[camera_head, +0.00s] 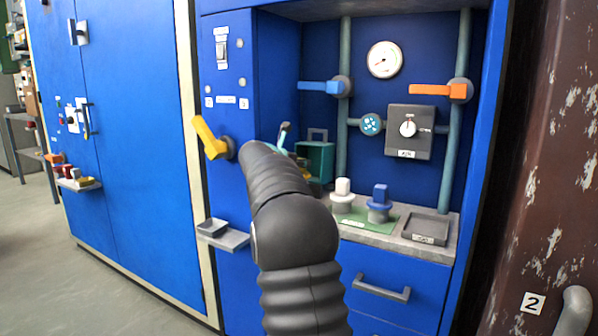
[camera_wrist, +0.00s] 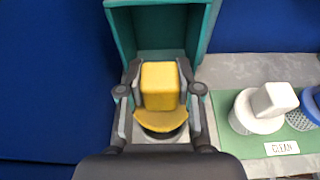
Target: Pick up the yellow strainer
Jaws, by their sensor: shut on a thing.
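The yellow strainer (camera_wrist: 160,120) has a block-shaped yellow handle over a round flange, with a dark round part below. In the wrist view, my gripper (camera_wrist: 160,72) has one finger on each side of the handle and is shut on it. The strainer is at the open front of a teal box (camera_wrist: 206,25). I cannot tell whether its underside touches the surface below. In the head view, my own arm hides the strainer and most of the gripper; the teal box (camera_head: 321,158) shows just right of the arm.
A white strainer (camera_head: 343,187) and a blue strainer (camera_head: 379,196) stand on the green mat labelled CLEAN (camera_wrist: 230,150), right of my gripper. A grey tray (camera_head: 430,226) lies further right. Pipes with blue (camera_head: 321,87) and orange (camera_head: 436,90) valve handles rise behind. A yellow lever (camera_head: 209,137) juts out at left.

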